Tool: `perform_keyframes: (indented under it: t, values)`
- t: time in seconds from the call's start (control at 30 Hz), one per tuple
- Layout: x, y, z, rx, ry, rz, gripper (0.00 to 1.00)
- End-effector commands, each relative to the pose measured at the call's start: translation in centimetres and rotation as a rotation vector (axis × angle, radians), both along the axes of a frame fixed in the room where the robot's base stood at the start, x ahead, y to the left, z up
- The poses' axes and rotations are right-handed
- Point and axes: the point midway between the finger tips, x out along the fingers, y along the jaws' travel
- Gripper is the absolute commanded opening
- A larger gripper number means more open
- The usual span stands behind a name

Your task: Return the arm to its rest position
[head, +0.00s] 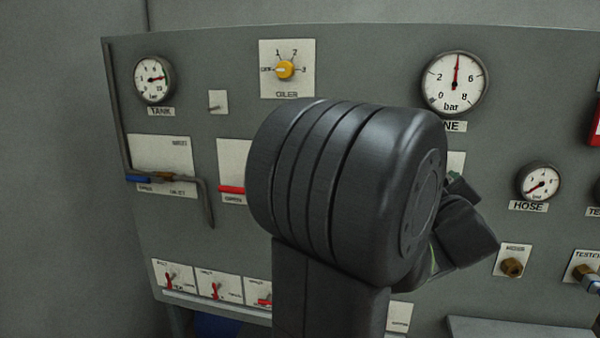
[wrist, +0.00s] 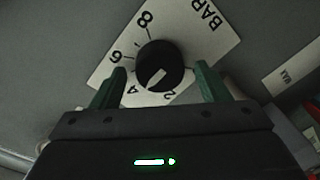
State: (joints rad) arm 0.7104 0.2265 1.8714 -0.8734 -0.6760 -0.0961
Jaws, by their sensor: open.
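My gripper (wrist: 160,69) is open in the wrist view, with its two green fingers apart. A black round knob (wrist: 158,62) with a pale pointer line shows between the fingertips, on a white plate (wrist: 203,28) marked 2, 4, 6, 8 and BAR. I cannot tell how far the fingertips are from the knob; nothing is clamped. In the head view my arm (head: 340,190) fills the middle, raised in front of the panel. Its thick dark joint hides most of the gripper and the knob; only a small green bit shows at its right.
The grey panel (head: 215,60) carries a tank gauge (head: 154,80), a yellow oiler knob (head: 284,70), a larger bar gauge (head: 455,84) and a hose gauge (head: 539,182). A bent pipe with a blue handle (head: 137,180) sticks out at left. Small red levers (head: 217,290) line the bottom.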

Motion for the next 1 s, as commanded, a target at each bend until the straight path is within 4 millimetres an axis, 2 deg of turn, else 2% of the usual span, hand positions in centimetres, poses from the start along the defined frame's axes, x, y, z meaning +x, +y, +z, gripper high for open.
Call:
perform_keyframes:
  t: [0.17, 0.5, 0.7, 1.0]
  values:
    - [-1.3, 0.2, 0.2, -0.003, -0.002, -0.003, 0.69]
    - [-7.5, 1.4, 0.5, -0.003, 0.0, -0.005, 0.69]
    - [-10.5, 2.1, 0.6, -0.003, 0.0, -0.005, 0.69]
    - [-13.4, 2.8, 0.6, -0.001, 0.002, -0.001, 0.69]
